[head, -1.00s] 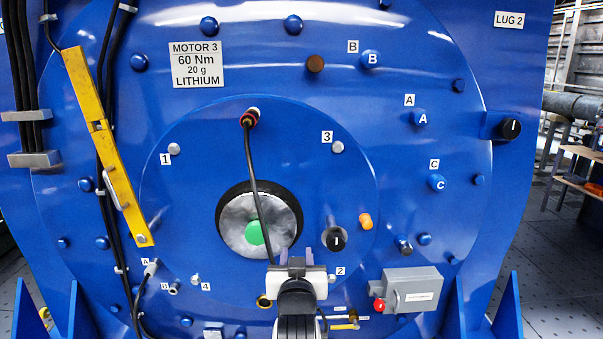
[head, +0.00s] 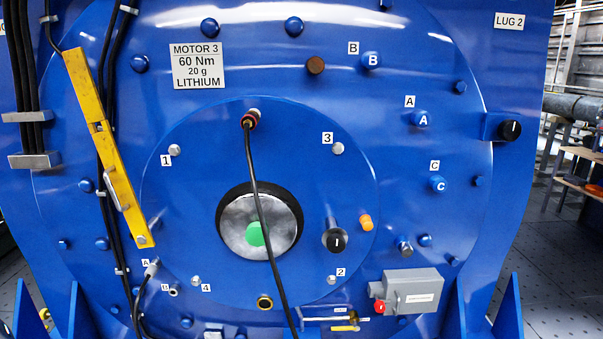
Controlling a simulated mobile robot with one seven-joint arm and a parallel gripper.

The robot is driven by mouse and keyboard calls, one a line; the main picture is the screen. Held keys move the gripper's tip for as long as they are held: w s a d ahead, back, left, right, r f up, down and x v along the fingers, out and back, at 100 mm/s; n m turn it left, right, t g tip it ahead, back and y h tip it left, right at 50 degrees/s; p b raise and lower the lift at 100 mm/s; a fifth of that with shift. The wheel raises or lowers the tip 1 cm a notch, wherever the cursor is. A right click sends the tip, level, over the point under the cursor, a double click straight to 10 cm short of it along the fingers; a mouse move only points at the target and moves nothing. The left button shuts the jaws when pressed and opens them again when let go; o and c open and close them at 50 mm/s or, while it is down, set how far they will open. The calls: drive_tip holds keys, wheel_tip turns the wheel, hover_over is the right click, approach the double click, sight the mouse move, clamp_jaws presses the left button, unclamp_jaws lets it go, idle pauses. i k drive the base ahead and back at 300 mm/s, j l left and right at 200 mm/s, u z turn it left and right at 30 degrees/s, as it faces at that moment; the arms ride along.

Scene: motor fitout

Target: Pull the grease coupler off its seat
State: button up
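A coupler with a red ring (head: 249,121), which looks like the grease coupler, sits on a small metal fitting near the top of the motor's round inner cover (head: 320,190). A black hose (head: 262,200) runs down from it, across the shaft end with the green centre (head: 257,234), and leaves at the bottom edge of the picture. I cannot tell how firmly the coupler is seated. My gripper is not in view.
A black-knobbed handle (head: 335,238) and an orange cap (head: 366,222) stick out right of the shaft. A grey box with a red knob (head: 412,290) is at lower right. A yellow bar (head: 105,145) and black cables are at left.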

sight(251, 118)
drive_tip(key=i+j+z, duration=0.1)
drive_tip(key=j+z, duration=0.2)
drive_tip(key=j, duration=0.4)
drive_tip(key=j+z, duration=0.25)
drive_tip(key=j, duration=0.4)
drive_tip(key=j+z, duration=0.3)
drive_tip(key=j, duration=0.4)
drive_tip(key=k+j+z, duration=0.15)
drive_tip(key=j+z, duration=0.15)
drive_tip(key=j, duration=0.35)
drive_tip(key=i+j, duration=0.4)
drive_tip(key=j, duration=0.1)
